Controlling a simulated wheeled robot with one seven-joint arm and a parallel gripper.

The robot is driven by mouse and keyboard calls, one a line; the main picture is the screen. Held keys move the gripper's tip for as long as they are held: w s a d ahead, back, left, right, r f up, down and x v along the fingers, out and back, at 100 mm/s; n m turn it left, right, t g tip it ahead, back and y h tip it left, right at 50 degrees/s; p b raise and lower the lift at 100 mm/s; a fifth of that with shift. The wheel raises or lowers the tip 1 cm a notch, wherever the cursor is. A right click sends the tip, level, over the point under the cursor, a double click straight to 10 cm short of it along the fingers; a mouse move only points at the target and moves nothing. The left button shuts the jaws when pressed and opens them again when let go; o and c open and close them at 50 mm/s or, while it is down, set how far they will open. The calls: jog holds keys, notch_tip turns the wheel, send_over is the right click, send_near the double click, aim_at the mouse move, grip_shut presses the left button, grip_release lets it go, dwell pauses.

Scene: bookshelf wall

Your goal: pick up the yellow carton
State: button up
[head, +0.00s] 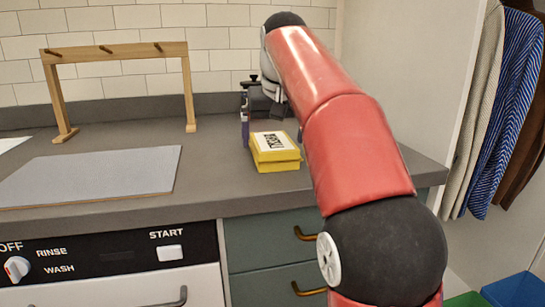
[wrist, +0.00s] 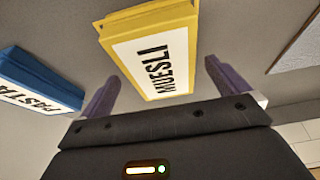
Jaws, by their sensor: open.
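The yellow carton (head: 274,151) lies flat on the grey counter in the head view, with a white label on top. In the wrist view the yellow carton (wrist: 152,45) shows its label reading MUESLI. My gripper (wrist: 160,85) is open, with one purple finger on each side of the carton's near end in the picture. I cannot tell whether the fingers touch it. In the head view my gripper (head: 247,120) is partly hidden just behind and left of the carton.
A blue PASTA box (wrist: 38,80) lies left of the carton in the wrist view. A grey board (head: 95,174) and a wooden peg rack (head: 115,52) are left on the counter in the head view. A tiled wall (head: 120,75) stands behind.

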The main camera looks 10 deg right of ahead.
jog(key=shift+x, duration=1.45)
jog(key=c, duration=1)
